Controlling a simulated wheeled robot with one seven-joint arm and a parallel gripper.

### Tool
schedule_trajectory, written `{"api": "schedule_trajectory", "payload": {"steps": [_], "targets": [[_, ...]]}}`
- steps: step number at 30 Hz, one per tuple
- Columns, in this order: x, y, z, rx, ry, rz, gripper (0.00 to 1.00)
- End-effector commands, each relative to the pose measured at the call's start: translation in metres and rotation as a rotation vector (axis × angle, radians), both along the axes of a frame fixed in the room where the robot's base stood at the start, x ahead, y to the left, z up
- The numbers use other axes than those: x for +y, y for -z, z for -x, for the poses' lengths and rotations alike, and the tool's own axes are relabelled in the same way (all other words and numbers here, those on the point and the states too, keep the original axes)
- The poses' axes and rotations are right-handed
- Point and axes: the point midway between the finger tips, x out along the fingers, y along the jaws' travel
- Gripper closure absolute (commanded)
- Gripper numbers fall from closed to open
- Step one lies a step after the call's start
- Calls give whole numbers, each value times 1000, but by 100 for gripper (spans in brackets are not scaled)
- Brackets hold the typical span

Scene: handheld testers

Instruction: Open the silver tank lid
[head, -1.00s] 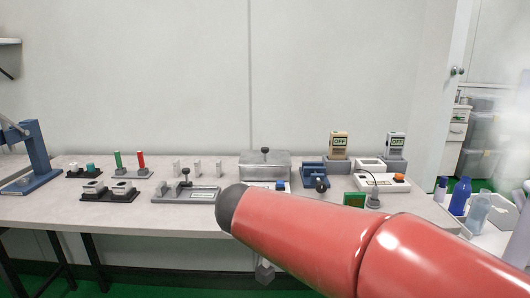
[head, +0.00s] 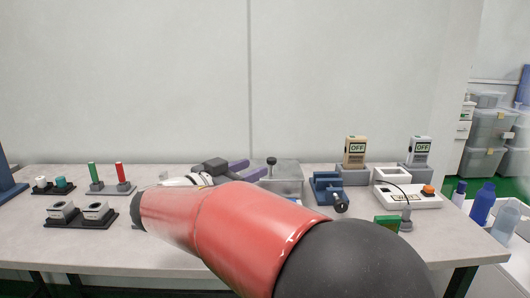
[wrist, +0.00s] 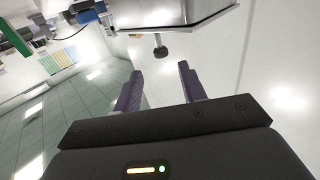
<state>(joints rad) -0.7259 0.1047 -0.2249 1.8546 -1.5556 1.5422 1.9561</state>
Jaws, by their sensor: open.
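The silver tank (head: 290,182) stands at the back middle of the table, partly hidden by my arm and gripper. Its lid is on, with a dark knob (head: 271,161) standing up from the top. In the wrist view the tank (wrist: 185,14) is at the top edge, and the knob (wrist: 160,48) shows past the fingertips, in line with the gap between them. My gripper (head: 257,169) has purple fingers and is just left of the knob in the head view. In the wrist view my gripper (wrist: 158,68) is open and empty, apart from the knob.
Right of the tank are a blue vise-like device (head: 328,188), two testers marked OFF (head: 355,152) and a white box with an orange button (head: 413,198). Left are green and red handles (head: 108,178) and black-based blocks (head: 80,215).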

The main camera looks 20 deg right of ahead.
Motion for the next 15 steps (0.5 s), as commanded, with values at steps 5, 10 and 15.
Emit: {"api": "schedule_trajectory", "payload": {"steps": [5, 10, 15], "targets": [[-11, -2, -6, -4, 3, 2, 59], [-35, -2, -20, -1, 3, 3, 59], [-56, -2, -32, -1, 2, 3, 59]]}}
